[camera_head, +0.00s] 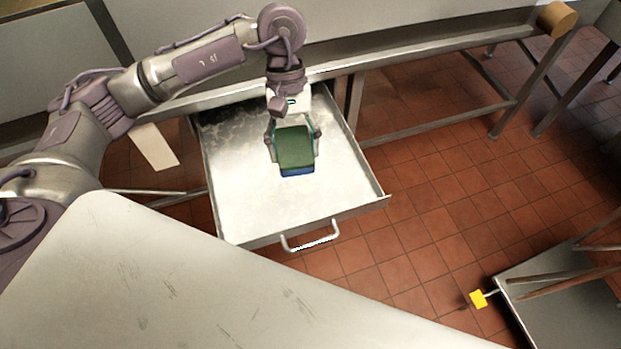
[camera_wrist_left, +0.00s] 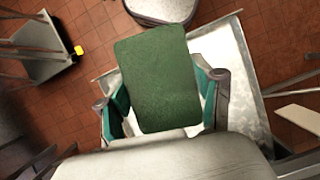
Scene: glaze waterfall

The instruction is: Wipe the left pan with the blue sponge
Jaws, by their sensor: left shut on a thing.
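The sponge (camera_head: 296,150) has a green face and a blue layer (camera_head: 298,171) along its lower edge. My left gripper (camera_head: 293,138) is shut on the sponge, one finger at each side, over the open metal drawer (camera_head: 235,185). I cannot tell if the sponge touches the drawer floor. In the left wrist view the sponge (camera_wrist_left: 160,80) shows its green face between the teal-padded fingers, with the drawer (camera_wrist_left: 240,70) beyond it. I see no separate pan; the drawer is a shallow, bright metal tray. My right gripper is out of view.
The drawer has raised walls and a front handle (camera_head: 310,238). It is pulled out from under a metal counter (camera_head: 400,60). Red floor tiles (camera_head: 440,195) lie open to the right. A yellow object (camera_head: 478,299) is beside a low metal structure (camera_head: 570,300) at lower right.

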